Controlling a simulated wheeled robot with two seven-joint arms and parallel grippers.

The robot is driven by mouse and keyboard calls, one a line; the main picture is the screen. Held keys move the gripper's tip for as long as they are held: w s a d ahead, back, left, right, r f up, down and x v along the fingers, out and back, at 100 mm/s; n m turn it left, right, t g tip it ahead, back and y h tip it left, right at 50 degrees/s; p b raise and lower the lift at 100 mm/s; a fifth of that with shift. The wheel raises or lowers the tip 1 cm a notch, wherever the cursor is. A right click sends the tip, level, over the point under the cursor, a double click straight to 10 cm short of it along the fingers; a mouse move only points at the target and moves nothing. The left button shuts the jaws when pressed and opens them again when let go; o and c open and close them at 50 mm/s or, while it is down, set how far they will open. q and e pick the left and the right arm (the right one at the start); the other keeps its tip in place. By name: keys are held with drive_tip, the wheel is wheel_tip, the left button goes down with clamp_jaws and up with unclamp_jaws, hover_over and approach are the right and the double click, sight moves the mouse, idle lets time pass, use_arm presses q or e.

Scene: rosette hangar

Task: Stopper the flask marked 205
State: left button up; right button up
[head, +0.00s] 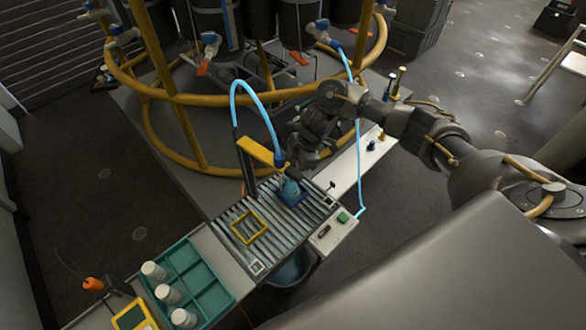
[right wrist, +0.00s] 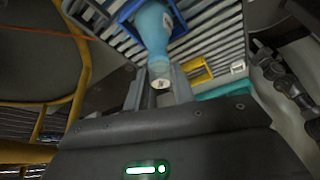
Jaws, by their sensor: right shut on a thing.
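A blue flask (head: 290,192) stands in a blue square holder on the slatted conveyor (head: 262,222). In the right wrist view the flask (right wrist: 153,27) points its narrow neck toward my gripper. My right gripper (right wrist: 160,82) is shut on a small pale round-topped piece, seemingly a stopper (right wrist: 161,84), in line with the neck. I cannot tell whether it is seated in the mouth. In the head view my right gripper (head: 301,162) is just behind the flask. The number 205 is not readable. My left gripper is not in view.
A yellow filling arm (head: 258,151) with a blue hose stands close beside the flask. A yellow square frame (head: 248,226) lies on the conveyor. A teal tray (head: 207,298) holds white jars. A yellow-railed tank frame (head: 270,96) stands behind. Small blue-topped pieces (head: 371,146) sit on the pale shelf.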

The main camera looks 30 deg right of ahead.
drive_tip(key=shift+f, duration=0.15)
drive_tip(key=o, duration=0.9)
drive_tip(key=shift+c, duration=0.2)
drive_tip(key=shift+o, duration=0.2)
drive_tip(key=o, duration=0.5)
drive_tip(key=shift+r+p, duration=3.05)
drive_tip(key=shift+p, duration=0.05)
